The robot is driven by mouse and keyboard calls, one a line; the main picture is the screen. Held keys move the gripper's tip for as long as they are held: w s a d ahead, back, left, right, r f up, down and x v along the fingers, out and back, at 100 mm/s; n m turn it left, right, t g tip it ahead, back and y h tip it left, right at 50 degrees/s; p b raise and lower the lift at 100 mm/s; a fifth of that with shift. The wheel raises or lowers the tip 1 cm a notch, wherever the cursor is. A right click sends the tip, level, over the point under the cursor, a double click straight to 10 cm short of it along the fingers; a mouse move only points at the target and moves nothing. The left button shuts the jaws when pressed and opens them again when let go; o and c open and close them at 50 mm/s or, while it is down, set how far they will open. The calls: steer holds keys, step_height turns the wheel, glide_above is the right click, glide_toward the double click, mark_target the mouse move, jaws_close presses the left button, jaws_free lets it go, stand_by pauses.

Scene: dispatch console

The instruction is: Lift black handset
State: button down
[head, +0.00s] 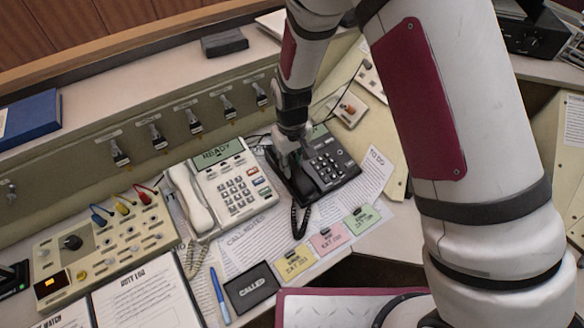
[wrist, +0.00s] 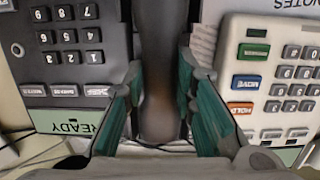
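The black handset (wrist: 158,85) runs up the middle of the wrist view, between my gripper's two green-padded fingers. It lies along the side of the black desk phone (head: 327,162), whose keypad (wrist: 72,45) shows to its left in the wrist view. My gripper (head: 288,158) reaches down onto the handset from above in the head view and hides much of it. In the wrist view my gripper (wrist: 158,70) has one fingertip against each side of the handset, with no clear gap at the tips. The handset appears to be still down at the phone.
A cream phone (head: 232,187) with a white handset (head: 190,200) stands close on the left; it also shows in the wrist view (wrist: 270,75). The black coiled cord (head: 299,218) hangs in front. Papers, coloured cards (head: 327,240) and a blue pen (head: 219,297) lie nearer.

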mark_target(291, 156)
steer(key=shift+r, duration=0.85)
steer(key=shift+s+a+r, duration=0.1)
steer(key=shift+s+r, duration=0.15)
steer(key=shift+r, duration=0.8)
steer(key=s+a+r, duration=0.1)
steer(key=s+a, duration=0.3)
steer(key=s, duration=1)
steer(key=r+p, duration=0.2)
steer(key=r, duration=0.1)
steer(key=s+r+p, duration=0.1)
steer(key=r, duration=0.1)
steer(key=shift+a+r, duration=0.15)
steer(key=shift+a, duration=0.1)
steer(key=shift+w, duration=0.1)
